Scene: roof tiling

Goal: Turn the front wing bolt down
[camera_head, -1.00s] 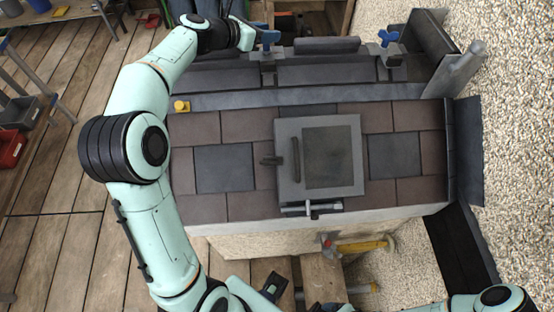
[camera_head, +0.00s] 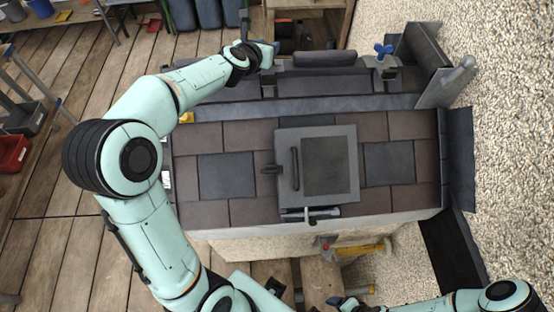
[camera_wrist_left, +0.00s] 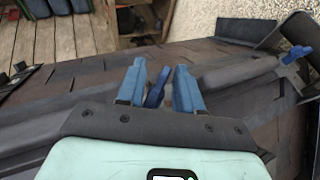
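Two blue wing bolts are on the dark clamps along the roof's far edge. The one at the right (camera_head: 383,50) stands free, and it also shows at the right of the left wrist view (camera_wrist_left: 297,53). The other wing bolt (camera_wrist_left: 155,95) sits between the blue fingers of my left gripper (camera_wrist_left: 160,75). The fingers stand apart on either side of it; I cannot tell whether they touch it. In the head view my left gripper (camera_head: 270,50) is over that clamp and mostly hides the bolt. My right gripper (camera_head: 345,303) is at the bottom edge, partly cut off.
A grey roof hatch (camera_head: 317,165) sits among brown and dark tiles. A hammer (camera_head: 360,248) lies below the roof's near edge. A yellow block (camera_head: 185,118) is beside my left forearm. Flashing (camera_head: 440,65) stands up at the right end.

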